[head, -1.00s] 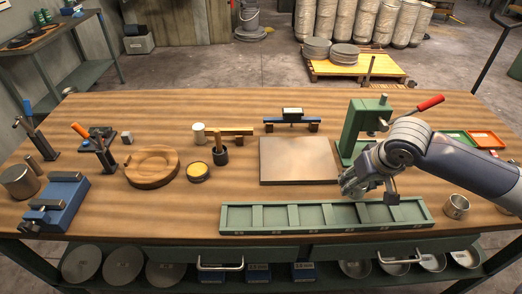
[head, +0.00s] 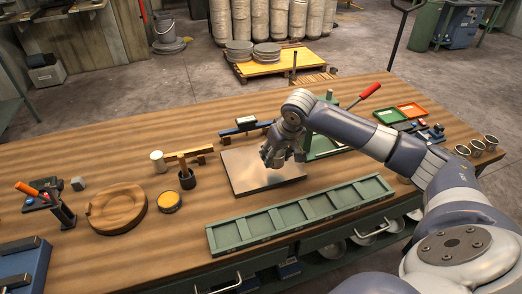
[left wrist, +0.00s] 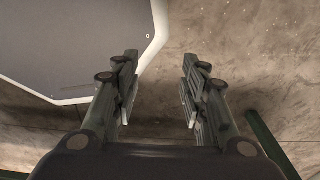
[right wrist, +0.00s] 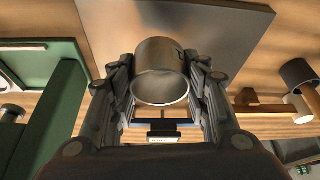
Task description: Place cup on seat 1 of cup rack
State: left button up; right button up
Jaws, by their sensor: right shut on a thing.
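A metal cup (right wrist: 160,72) sits between the fingers of my right gripper (right wrist: 162,88), which is shut on it. In the head view my right gripper (head: 275,157) is over the grey square plate (head: 244,178), beyond the rack; the cup is hard to make out there. The green cup rack (head: 243,228) lies along the table's front edge, with a row of compartments that look empty. Its seat labels are too small to read. My left gripper (left wrist: 158,95) shows only in the left wrist view, open and empty, with floor beneath it.
Three metal cups (head: 477,147) stand at the table's right end, near a green tray (head: 389,116) and a red tray (head: 411,110). A green press with a red handle (head: 370,90) stands behind my right arm. A wooden bowl form (head: 117,208) and yellow tin (head: 168,201) are left.

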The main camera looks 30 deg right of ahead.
jog(key=w, duration=0.4)
jog(key=w+a+p, duration=0.1)
jog(key=w, duration=0.1)
jog(key=shift+w+f, duration=0.15)
jog(key=shift+f, duration=0.1)
notch_tip(320, 180, down, 3)
jog(key=shift+r+p, duration=0.15)
jog(key=shift+p, duration=0.5)
jog(key=shift+f, duration=0.35)
pick_arm(q)
jog(key=r, duration=0.2)
jog(key=a+r, duration=0.1)
jog(key=shift+w, duration=0.25)
pick_arm(e)
jog(key=shift+f, duration=0.15)
pick_arm(q)
jog(key=shift+d, duration=0.1)
pick_arm(e)
jog(key=o, duration=1)
jog(key=shift+f, duration=0.1)
jog(key=shift+o, duration=0.2)
pick_arm(q)
jog(key=shift+f, duration=0.1)
